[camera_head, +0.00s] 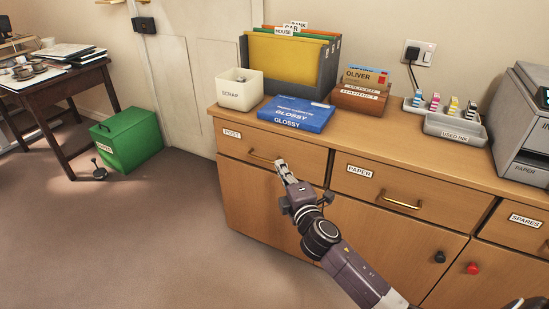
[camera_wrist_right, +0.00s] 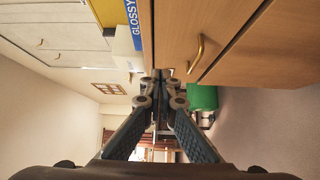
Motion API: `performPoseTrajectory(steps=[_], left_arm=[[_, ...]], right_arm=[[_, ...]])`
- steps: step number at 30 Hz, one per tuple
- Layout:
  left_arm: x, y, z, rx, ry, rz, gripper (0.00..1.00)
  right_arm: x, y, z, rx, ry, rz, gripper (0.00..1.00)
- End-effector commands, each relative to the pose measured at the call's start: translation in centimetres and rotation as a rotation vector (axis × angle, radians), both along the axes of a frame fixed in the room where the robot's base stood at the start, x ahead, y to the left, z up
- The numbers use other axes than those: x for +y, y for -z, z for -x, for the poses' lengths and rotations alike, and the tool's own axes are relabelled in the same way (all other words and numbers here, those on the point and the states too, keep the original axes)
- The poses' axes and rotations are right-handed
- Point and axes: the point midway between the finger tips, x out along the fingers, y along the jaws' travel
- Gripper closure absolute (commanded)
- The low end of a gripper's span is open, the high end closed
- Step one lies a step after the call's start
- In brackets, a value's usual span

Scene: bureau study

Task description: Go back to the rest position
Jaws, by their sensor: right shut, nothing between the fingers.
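My right gripper (camera_head: 283,170) is in front of the wooden cabinet (camera_head: 345,235), near the POST drawer (camera_head: 290,150) and just right of its brass handle (camera_head: 261,158). Its fingers are shut with nothing between them; they also meet in the middle of the right wrist view (camera_wrist_right: 160,82). The POST drawer looks closed. I cannot tell from the picture whether the fingertips touch its front. The right arm comes in from the lower right. My left gripper is not in view.
On the cabinet top stand a SCRAP bin (camera_head: 240,88), a blue GLOSSY box (camera_head: 296,113), a file holder (camera_head: 290,60), a card box (camera_head: 360,97), an ink tray (camera_head: 455,129) and a printer (camera_head: 522,125). A green box (camera_head: 127,140) stands on the floor; the carpet (camera_head: 150,245) in front is clear.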

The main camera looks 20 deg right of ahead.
Motion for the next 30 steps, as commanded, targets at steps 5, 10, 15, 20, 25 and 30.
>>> performPoseTrajectory(steps=[5,10,15,20,25,30], left_arm=[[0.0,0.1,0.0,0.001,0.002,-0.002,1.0],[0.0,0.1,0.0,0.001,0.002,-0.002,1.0],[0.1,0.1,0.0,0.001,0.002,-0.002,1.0],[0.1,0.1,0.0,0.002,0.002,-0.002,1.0],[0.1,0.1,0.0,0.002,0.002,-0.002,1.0],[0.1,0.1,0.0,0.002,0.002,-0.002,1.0]], right_arm=[[0.1,0.0,0.4,0.001,0.001,-0.001,1.0],[-0.1,2.4,2.3,0.059,0.051,-0.126,1.0],[0.0,9.8,9.4,0.264,0.229,-0.496,1.0],[2.4,16.6,18.8,0.51,0.429,-0.836,1.0],[5.3,20.1,26.5,0.706,0.581,-1.045,1.0],[8.1,21.5,32.8,0.865,0.698,-1.176,1.0]])
